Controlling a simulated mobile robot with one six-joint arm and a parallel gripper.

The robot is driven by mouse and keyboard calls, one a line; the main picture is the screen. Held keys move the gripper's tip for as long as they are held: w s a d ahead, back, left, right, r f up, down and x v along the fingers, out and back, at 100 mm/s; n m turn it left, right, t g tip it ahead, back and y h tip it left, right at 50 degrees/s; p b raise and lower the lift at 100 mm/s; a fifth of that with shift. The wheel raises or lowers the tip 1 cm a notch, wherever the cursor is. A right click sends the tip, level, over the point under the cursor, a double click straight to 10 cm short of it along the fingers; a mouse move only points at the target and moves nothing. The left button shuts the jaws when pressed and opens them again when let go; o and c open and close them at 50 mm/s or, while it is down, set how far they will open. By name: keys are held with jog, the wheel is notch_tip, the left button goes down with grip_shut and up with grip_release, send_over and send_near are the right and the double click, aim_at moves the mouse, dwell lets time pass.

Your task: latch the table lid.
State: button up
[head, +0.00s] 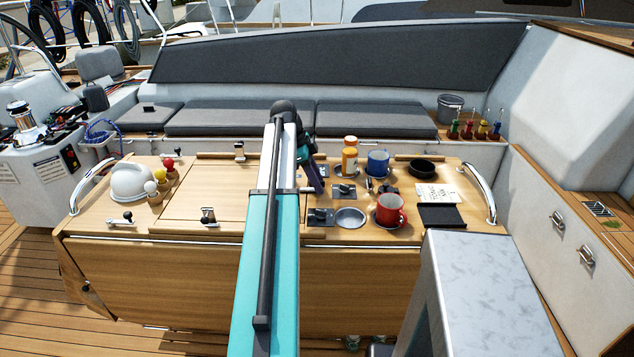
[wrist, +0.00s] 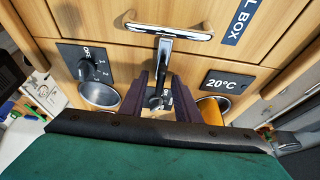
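The table lid (head: 222,190) is a square wooden panel lying flat in the table top. My gripper (head: 315,178) is right of the lid, pointing down, with dark purple fingers. In the wrist view my gripper (wrist: 161,82) is open. A metal lever (wrist: 164,60) with a dark knob (wrist: 156,101) shows between its fingers; contact cannot be told. My arm hides the lid's right part.
Right of my gripper stand an orange bottle (head: 349,162), a blue mug (head: 378,163) and a red mug (head: 390,211). A white dome (head: 132,182) and coloured balls are at left. The wrist view shows a bar handle (wrist: 168,31), a dial (wrist: 86,63) and a 20°C plate (wrist: 229,82).

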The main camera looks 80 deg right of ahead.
aim_at(301, 188)
jog(key=shift+w+r, duration=0.1)
jog(key=b+v, duration=0.3)
jog(key=v, duration=1)
jog(key=shift+r, duration=0.3)
jog(key=shift+w+a, duration=0.1)
dwell(0.4)
